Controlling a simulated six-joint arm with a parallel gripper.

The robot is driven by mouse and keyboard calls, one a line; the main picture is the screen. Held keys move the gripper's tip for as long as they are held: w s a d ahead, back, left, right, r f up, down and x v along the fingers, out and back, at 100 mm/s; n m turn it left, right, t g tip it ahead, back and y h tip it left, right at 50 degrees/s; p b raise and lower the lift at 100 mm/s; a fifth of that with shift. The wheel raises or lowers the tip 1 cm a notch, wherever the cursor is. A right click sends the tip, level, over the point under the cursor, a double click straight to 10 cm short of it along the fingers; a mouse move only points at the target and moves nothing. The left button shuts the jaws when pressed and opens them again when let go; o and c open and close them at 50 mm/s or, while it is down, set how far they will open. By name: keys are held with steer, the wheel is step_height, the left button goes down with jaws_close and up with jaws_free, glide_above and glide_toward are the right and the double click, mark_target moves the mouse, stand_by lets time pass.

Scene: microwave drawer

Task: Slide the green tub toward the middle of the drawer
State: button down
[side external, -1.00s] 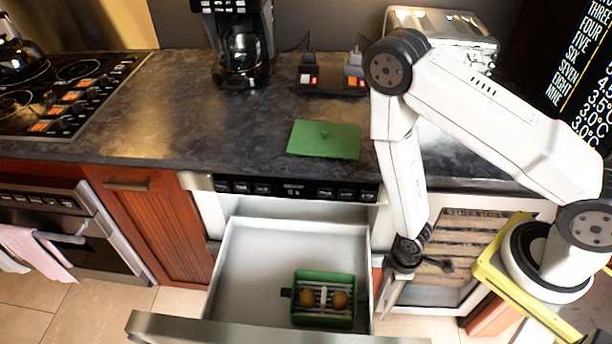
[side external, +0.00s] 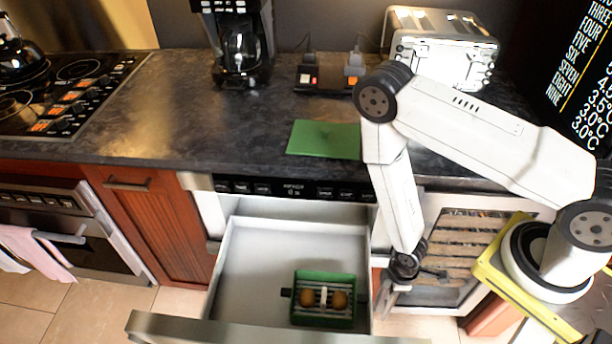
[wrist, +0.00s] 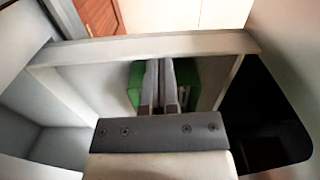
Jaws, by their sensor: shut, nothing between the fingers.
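The green tub (side external: 324,276) sits inside the open drawer, near its front right corner. It holds two round brownish items (side external: 308,298) and has a light divider between them. In the wrist view, parts of the green tub (wrist: 134,86) show on both sides of my fingers, which hide its middle. My gripper (side external: 380,304) is beside the drawer's right wall, to the right of the tub, with its fingers pointing down. Its fingers (wrist: 164,62) lie together, shut and empty. Whether they touch the tub cannot be told.
The drawer (side external: 250,270) is pulled out, with bare floor left of and behind the tub. Its right wall stands between my gripper and the tub in the side view.

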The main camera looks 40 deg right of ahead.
mark_target(336, 300)
steer(key=shift+w+a+f, duration=0.45)
steer(key=shift+a+f, duration=0.05)
steer(key=shift+f, duration=0.5)
steer(key=shift+w+a+f, duration=0.4)
steer(key=shift+a+f, duration=0.1)
steer(key=shift+f, duration=0.55)
steer(key=shift+w+a+f, duration=0.45)
steer(key=shift+a+f, duration=0.05)
steer(key=shift+f, duration=0.5)
steer(key=w+a, duration=0.6)
steer(key=a, duration=0.1)
steer(key=shift+w+a, duration=0.15)
steer(key=shift+w, duration=0.1)
